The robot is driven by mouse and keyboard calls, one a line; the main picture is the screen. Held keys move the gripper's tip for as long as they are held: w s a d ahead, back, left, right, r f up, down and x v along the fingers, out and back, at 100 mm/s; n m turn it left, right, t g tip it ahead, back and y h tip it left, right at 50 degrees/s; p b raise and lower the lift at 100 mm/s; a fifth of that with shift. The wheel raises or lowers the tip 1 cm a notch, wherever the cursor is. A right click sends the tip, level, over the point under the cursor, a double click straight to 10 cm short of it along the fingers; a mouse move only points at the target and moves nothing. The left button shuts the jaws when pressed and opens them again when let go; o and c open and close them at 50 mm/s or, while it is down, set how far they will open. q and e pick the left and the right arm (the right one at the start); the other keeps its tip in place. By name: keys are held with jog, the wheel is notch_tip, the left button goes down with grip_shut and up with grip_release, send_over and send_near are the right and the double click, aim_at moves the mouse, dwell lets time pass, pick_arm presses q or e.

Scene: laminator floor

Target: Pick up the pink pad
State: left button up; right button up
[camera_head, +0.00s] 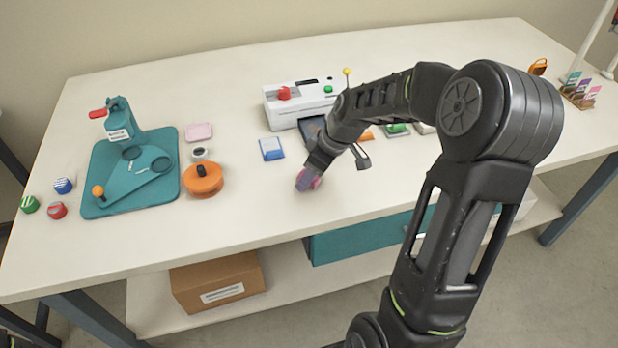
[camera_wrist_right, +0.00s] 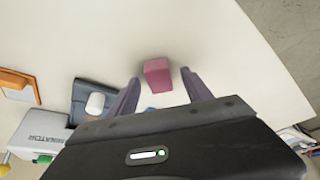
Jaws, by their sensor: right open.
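A pink block (camera_wrist_right: 157,75) stands on the white table between the two spread purple fingertips of my right gripper (camera_wrist_right: 160,80) in the right wrist view. A gap shows on each side of it. In the head view my right gripper (camera_head: 307,180) points down near the table's front middle, and it mostly hides the pink block (camera_head: 317,183). A separate flat, pale pink pad (camera_head: 199,131) lies further left, behind the orange round knob piece and away from the gripper. I cannot tell which one the task means. My left gripper is out of view.
A teal press (camera_head: 118,125) on its teal base stands left, near several small round caps. An orange round piece (camera_head: 203,180) and a blue pad (camera_head: 271,148) lie left of my right arm. A white laminator (camera_head: 299,102) stands behind. The table front left of the gripper is clear.

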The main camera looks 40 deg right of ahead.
jog(key=shift+c, duration=0.6)
grip_shut()
